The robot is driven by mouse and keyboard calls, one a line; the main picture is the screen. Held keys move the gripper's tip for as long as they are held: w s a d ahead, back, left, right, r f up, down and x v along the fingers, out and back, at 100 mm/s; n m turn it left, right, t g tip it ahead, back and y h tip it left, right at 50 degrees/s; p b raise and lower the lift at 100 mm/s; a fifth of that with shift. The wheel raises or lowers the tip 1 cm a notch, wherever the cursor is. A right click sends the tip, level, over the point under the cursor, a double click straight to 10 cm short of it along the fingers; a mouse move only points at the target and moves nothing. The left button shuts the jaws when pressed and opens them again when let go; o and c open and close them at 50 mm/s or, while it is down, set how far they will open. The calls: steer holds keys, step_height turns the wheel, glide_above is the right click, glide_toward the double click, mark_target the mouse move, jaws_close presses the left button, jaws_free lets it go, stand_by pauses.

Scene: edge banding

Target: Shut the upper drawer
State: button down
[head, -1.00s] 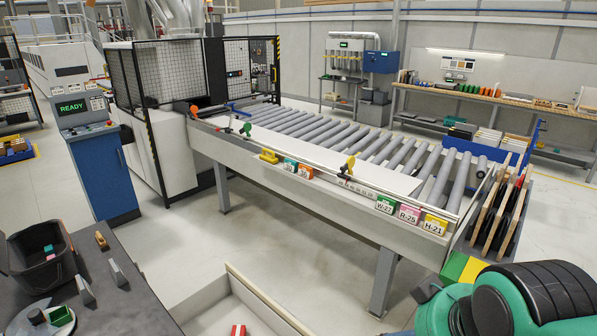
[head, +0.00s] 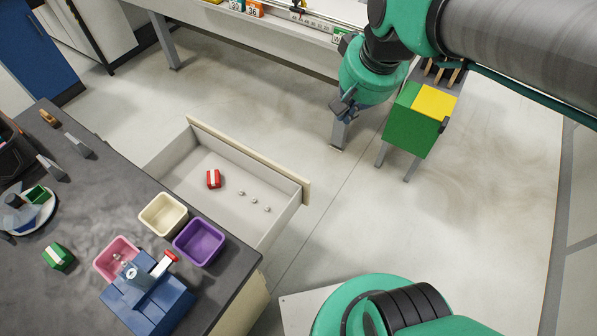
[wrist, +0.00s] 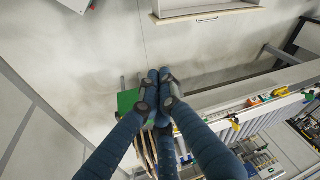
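The upper drawer (head: 250,160) is pulled out of the dark-topped workbench, with a pale wooden front edge and light inner walls. Inside lie a red-and-white block (head: 213,179) and several small metal pieces (head: 254,201). In the wrist view the drawer (wrist: 208,13) shows only in part, at the top edge. My gripper (head: 343,106) hangs above the floor, to the right of the drawer front and apart from it. In the wrist view its blue fingers converge with their tips together (wrist: 159,88), shut and with nothing visible between them.
The bench top (head: 90,190) carries cream (head: 162,214), purple (head: 199,242) and pink (head: 117,258) bins and a blue fixture (head: 147,298). A green-and-yellow box stand (head: 420,115) is right of my gripper. The conveyor (head: 290,40) runs behind. Floor beyond the drawer front is clear.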

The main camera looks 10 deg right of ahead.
steer(key=w+f+m+g+y+p, duration=0.1)
steer(key=w+f+m+g, duration=0.3)
steer(key=w+f, duration=1.55)
steer(key=w+f+m+g, duration=0.1)
steer(key=w+f, duration=0.3)
steer(key=f, duration=0.8)
steer(key=w+f+m+g+y+p, duration=0.1)
steer(key=w+f+m+g, duration=0.1)
steer(key=f, duration=1.1)
steer(key=shift+w+a+y, duration=0.15)
steer(key=shift+w+y, duration=0.15)
steer(key=shift+w, duration=0.55)
steer(key=s+a+f+b, duration=0.1)
steer(key=s+a+f, duration=0.4)
steer(key=f, duration=0.4)
steer(key=shift+s+a+b, duration=0.25)
steer(key=shift+b, duration=0.1)
